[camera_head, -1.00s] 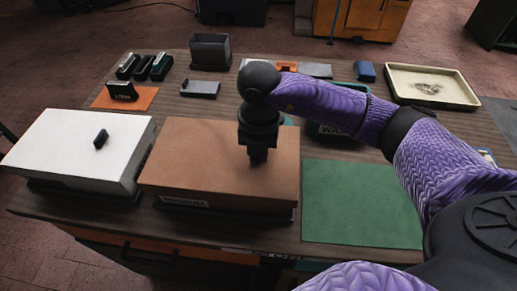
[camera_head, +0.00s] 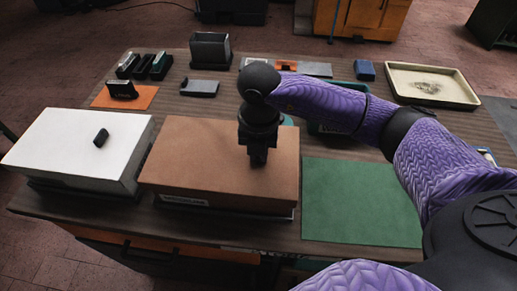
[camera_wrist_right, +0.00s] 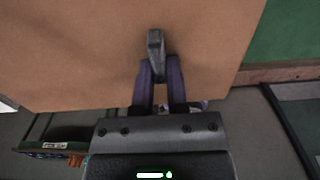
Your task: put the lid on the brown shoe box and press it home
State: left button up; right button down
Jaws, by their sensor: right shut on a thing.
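The brown shoe box (camera_head: 172,195) stands left of the green mat, and a label shows low on its front. A brown lid (camera_head: 205,150) covers its top and looks level; whether it is fully down, I cannot tell. My right gripper (camera_head: 258,160) points down over the lid, right of its middle. In the right wrist view, its fingers (camera_wrist_right: 160,82) are shut on the dark grip (camera_wrist_right: 155,48) on the lid. My left gripper is not in view.
A white box (camera_head: 75,145) with a dark grip on top stands close to the left. The green mat (camera_head: 360,205) at the right is bare. Behind are an orange mat (camera_head: 130,102), dark stamp-like blocks, a grey bin (camera_head: 210,50) and a cream tray (camera_head: 430,85).

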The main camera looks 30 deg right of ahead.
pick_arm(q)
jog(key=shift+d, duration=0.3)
pick_arm(e)
jog(key=shift+f, duration=0.1)
jog(key=c, duration=0.6)
grip_release()
jog(key=o, duration=0.4)
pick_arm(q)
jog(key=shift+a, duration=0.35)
pick_arm(e)
jog(key=shift+o, duration=0.6)
notch_tip(320, 180, up, 6)
jog(key=p, duration=0.4)
jog(key=shift+f+p, duration=0.1)
jog(key=shift+p, duration=0.3)
jog(key=shift+r+p, duration=0.6)
jog(key=shift+r, duration=0.15)
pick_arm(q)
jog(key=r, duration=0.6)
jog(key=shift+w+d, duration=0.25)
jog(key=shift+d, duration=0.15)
pick_arm(e)
jog(key=shift+f, duration=0.1)
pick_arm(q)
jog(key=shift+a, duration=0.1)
